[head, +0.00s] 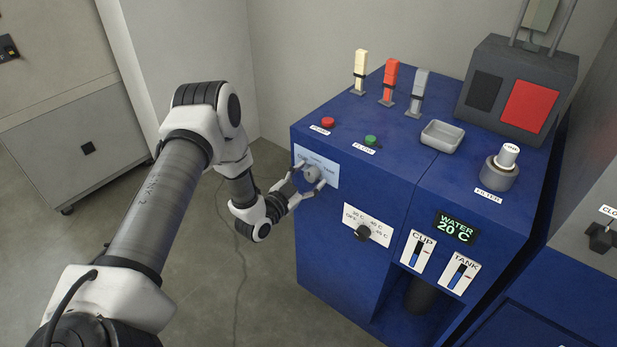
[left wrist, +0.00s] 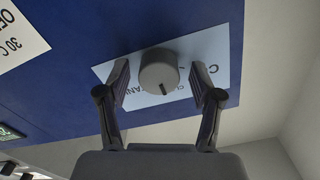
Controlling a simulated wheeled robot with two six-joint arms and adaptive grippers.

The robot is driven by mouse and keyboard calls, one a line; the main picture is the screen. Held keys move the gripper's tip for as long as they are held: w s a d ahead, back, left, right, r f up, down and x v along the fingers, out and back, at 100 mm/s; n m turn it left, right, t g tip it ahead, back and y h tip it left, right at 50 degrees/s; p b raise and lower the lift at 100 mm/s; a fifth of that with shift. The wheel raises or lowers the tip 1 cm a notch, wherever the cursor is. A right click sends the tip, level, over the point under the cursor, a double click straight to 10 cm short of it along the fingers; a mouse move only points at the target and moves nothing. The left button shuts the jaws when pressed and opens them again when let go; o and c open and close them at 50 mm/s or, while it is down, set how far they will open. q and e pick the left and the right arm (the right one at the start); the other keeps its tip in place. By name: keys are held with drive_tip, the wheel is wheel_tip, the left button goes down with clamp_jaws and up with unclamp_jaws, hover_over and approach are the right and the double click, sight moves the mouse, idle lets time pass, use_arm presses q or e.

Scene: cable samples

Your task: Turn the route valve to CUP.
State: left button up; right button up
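The route valve is a round grey knob (head: 311,174) on a pale label plate (head: 328,167) on the blue machine's front, at its upper left. In the left wrist view the knob (left wrist: 158,72) has a dark pointer line on its face, pointing down in the picture toward the gripper's palm. My left gripper (head: 308,181) is at the knob, one finger on each side. In the left wrist view the fingers (left wrist: 158,88) are apart, with a visible gap on both sides of the knob. The plate's lettering is partly covered and hard to read. My right gripper is out of view.
Below and right of the valve is a temperature dial (head: 363,233). CUP (head: 417,253) and TANK (head: 459,273) gauges sit under the water display (head: 457,228). Red (head: 328,122) and green (head: 371,140) buttons are on the top. Open floor lies left of the machine.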

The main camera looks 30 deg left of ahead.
use_arm(q)
drive_tip(key=c, duration=1.1)
drive_tip(key=shift+n, duration=0.4)
drive_tip(key=n+b, duration=0.3)
drive_tip(key=n, duration=0.2)
drive_tip(key=n+b, duration=0.1)
drive_tip(key=n, duration=0.2)
drive_tip(key=shift+n+b, duration=0.35)
drive_tip(key=shift+n, duration=0.05)
drive_tip(key=shift+r+n+b, duration=0.1)
drive_tip(key=shift+n+b, duration=0.4)
drive_tip(key=shift+n, duration=0.7)
drive_tip(key=shift+w, duration=0.1)
drive_tip(key=o, duration=1.2)
drive_tip(key=shift+a, duration=0.1)
drive_tip(key=shift+c, duration=0.2)
